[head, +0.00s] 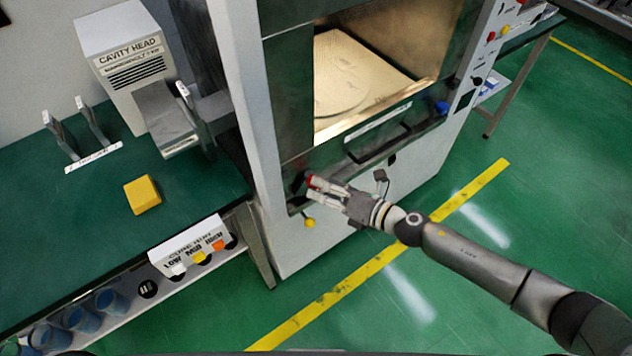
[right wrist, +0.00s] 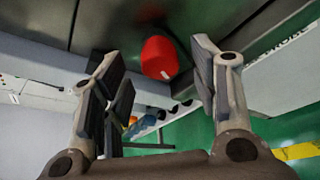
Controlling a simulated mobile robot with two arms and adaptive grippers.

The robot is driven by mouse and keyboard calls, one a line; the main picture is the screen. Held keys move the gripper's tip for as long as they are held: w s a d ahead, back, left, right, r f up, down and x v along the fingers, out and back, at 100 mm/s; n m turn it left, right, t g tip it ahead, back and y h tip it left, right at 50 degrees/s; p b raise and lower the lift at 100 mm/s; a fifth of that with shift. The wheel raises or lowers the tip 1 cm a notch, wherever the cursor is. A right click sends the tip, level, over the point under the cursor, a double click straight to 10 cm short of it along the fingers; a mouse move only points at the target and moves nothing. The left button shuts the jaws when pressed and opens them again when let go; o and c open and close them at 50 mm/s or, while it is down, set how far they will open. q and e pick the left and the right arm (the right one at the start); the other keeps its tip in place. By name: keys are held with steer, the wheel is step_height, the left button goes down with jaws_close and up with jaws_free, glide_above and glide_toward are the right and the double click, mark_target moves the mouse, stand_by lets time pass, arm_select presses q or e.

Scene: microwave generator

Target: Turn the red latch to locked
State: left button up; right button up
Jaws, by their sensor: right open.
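The red latch (right wrist: 159,58) shows in the right wrist view as a rounded red knob with a small white mark, on the dark front panel of the machine. It lies between and a little beyond the open fingers of my right gripper (right wrist: 160,85), with gaps on both sides. In the head view the red latch (head: 309,180) is a small red spot, partly hidden by the fingertips. There my right gripper (head: 318,187) reaches from the right to the lower left of the machine front. My left gripper is not in view.
The machine (head: 262,110) has an open, lit chamber above the latch. A yellow knob (head: 309,223) sits just below my right gripper, and a blue knob (head: 441,107) is at the right. A green bench (head: 60,220) with a yellow block (head: 142,194) stands left. Green floor at right is free.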

steer(key=shift+x, duration=1.8)
steer(key=shift+c, duration=0.2)
steer(key=shift+s, duration=0.1)
steer(key=c, duration=1)
